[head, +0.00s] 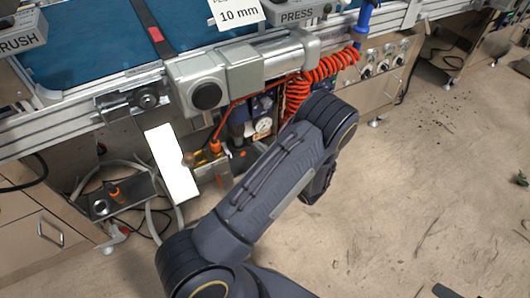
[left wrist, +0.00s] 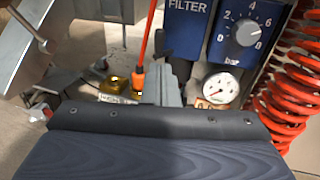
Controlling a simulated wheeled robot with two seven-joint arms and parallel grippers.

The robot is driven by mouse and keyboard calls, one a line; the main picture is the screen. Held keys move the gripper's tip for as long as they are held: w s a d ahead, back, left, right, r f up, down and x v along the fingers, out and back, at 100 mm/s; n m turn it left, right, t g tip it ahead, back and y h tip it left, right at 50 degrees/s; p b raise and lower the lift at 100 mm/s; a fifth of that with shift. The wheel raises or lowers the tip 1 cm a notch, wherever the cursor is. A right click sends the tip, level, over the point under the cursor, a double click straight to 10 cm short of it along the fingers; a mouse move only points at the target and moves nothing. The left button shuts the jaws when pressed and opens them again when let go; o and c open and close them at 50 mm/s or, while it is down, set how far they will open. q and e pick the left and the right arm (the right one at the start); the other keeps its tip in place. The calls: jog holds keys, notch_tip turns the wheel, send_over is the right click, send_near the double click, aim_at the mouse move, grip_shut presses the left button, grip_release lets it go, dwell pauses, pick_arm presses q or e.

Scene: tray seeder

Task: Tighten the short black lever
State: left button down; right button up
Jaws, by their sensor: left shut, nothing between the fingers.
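I cannot make out the short black lever for certain. In the head view a dark round knob (head: 147,99) sits on a metal bracket under the conveyor edge. A black round cap (head: 206,95) faces out from a grey gear housing. My left arm reaches up from the bottom and bends near the centre, with its dark end (head: 316,188) low in front of the machine. Its fingers are hidden; the gripper is shut and empty. My right gripper is not in view.
Red coiled hose (head: 297,95) hangs beside my arm. The left wrist view shows a blue filter block (left wrist: 184,28), a pressure dial (left wrist: 247,32), a gauge (left wrist: 220,88) and a brass fitting (left wrist: 116,92) close by. A white panel (head: 172,165) stands left. Floor at right is mostly clear.

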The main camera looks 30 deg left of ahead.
aim_at(235, 128)
pick_arm(q)
jog(key=b+x, duration=0.2)
jog(key=x, duration=0.6)
jog(key=shift+a, duration=0.4)
jog(key=shift+w+a, duration=0.1)
